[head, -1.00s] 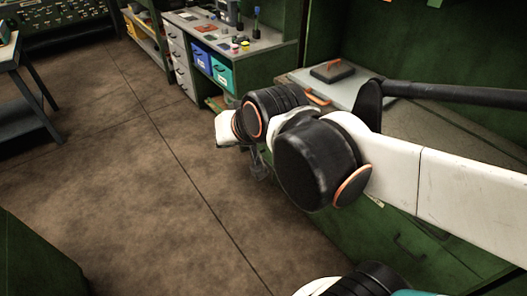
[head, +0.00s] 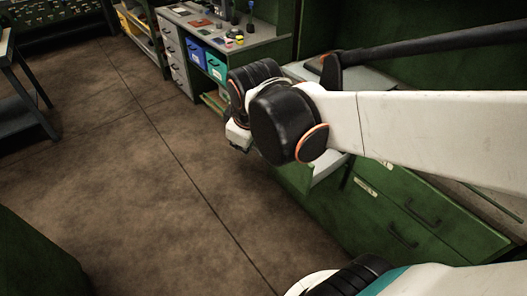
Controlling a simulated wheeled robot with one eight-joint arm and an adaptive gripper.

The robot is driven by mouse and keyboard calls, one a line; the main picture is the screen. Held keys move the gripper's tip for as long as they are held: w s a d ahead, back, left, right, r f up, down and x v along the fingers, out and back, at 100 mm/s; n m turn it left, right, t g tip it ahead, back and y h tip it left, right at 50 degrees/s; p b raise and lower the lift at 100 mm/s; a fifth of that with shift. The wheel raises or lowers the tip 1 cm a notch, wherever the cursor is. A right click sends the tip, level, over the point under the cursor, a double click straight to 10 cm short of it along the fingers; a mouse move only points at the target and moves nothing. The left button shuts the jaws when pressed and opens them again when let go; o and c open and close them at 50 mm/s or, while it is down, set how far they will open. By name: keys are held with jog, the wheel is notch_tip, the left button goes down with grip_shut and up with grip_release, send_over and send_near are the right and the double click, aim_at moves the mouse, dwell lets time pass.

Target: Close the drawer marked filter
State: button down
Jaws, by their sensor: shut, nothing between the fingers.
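A green drawer (head: 328,198) stands pulled out from the green cabinet (head: 385,228); a strip of its pale inside shows just below my arm. Part of the drawer is hidden behind my wrist and forearm. A small pale label sits on the cabinet face beside it, too small to read, so I cannot tell which drawer is marked filter. Drawers with black handles, one of them here (head: 402,236), look shut to the right. My white and black wrist is over the left end of the open drawer. My gripper's fingers are hidden behind the wrist.
A workbench (head: 262,40) with grey drawers (head: 173,55) and blue (head: 195,52) and teal bins (head: 216,68) stands at the back. A dark table (head: 25,100) is at the left. The brown floor (head: 130,190) between is clear.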

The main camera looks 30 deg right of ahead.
jog(key=w+d+f+n+g+h, duration=0.1)
jog(key=w+d+f+n+g, duration=0.1)
jog(key=w+d+f+n, duration=0.5)
jog(key=w+d+f+n+g+b, duration=0.1)
jog(key=d+f, duration=0.5)
jog(key=f, duration=0.6)
jog(key=w+d+f+n+g+b, duration=0.1)
jog(key=w+d+f+n+b, duration=0.2)
jog(key=f, duration=1)
jog(key=shift+d+n+g+h+b, duration=0.4)
jog(key=shift+d+n, duration=0.6)
jog(key=shift+d, duration=1.15)
jog(key=shift+f, duration=0.1)
